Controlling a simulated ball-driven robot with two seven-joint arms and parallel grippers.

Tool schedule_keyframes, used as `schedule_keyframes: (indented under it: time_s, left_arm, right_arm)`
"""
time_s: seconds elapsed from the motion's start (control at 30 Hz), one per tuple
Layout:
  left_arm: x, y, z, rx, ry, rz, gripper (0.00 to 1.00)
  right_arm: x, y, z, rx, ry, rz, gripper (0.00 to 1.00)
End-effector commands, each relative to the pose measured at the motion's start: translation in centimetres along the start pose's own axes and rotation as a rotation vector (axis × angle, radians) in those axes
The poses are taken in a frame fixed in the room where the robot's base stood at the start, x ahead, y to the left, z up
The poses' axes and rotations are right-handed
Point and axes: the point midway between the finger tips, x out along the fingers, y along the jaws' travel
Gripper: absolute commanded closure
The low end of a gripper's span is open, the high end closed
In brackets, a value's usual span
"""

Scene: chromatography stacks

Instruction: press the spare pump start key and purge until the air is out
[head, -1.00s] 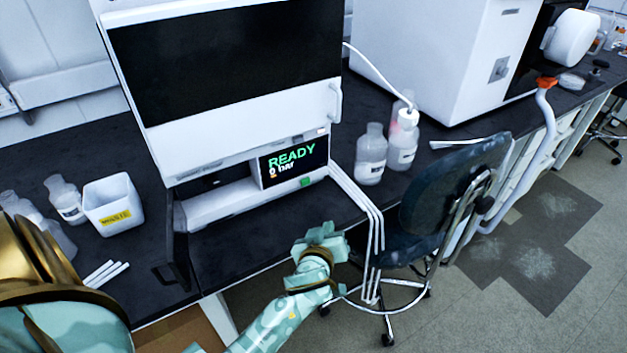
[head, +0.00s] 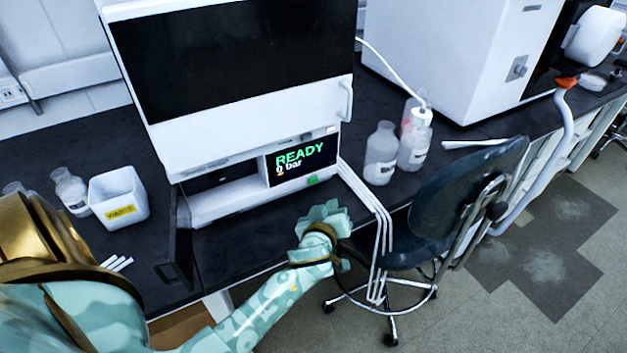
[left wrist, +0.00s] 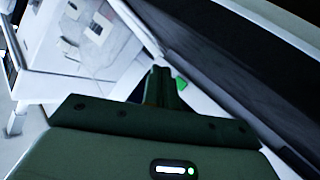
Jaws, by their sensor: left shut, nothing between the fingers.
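The spare pump is a white unit (head: 235,207) with a small display (head: 300,160) that reads READY and 0 bar. The green start key (head: 312,180) sits on its front below the display. It also shows in the left wrist view as a green patch (left wrist: 181,84) just beyond the fingers. My left gripper (head: 327,212) is shut and empty, in front of and below the key, apart from it in the head view. Its closed fingers also show in the left wrist view (left wrist: 160,80). My right gripper is not in view.
A waste tub (head: 119,197) and a small bottle (head: 70,190) stand at the left. Two bottles, one of them clear (head: 381,153), stand right of the pump. White tubes (head: 365,200) hang over the bench edge. A chair (head: 465,190) stands close at the right.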

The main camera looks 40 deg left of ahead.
Motion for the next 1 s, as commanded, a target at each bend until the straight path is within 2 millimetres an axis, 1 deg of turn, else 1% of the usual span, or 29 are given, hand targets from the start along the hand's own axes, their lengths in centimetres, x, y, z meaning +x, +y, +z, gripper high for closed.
schedule_keyframes:
  time_s: [0.03,0.2,0.4,0.6,1.0]
  left_arm:
    - [0.5,-0.3,-0.6,0.004,0.003,0.001,1.00]
    - [2.2,-1.7,-1.7,0.004,0.002,-0.001,1.00]
    - [3.7,-2.7,-2.6,0.001,0.000,-0.002,1.00]
    - [4.2,-3.1,-3.0,-0.001,-0.001,-0.001,1.00]
    - [4.2,-3.1,-3.1,0.000,0.000,-0.001,1.00]
  right_arm:
    - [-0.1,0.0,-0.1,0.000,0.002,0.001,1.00]
    - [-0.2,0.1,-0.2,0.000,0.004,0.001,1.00]
    - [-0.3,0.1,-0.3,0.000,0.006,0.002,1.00]
    - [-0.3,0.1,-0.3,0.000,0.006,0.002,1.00]
    - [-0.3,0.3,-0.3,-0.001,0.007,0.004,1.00]
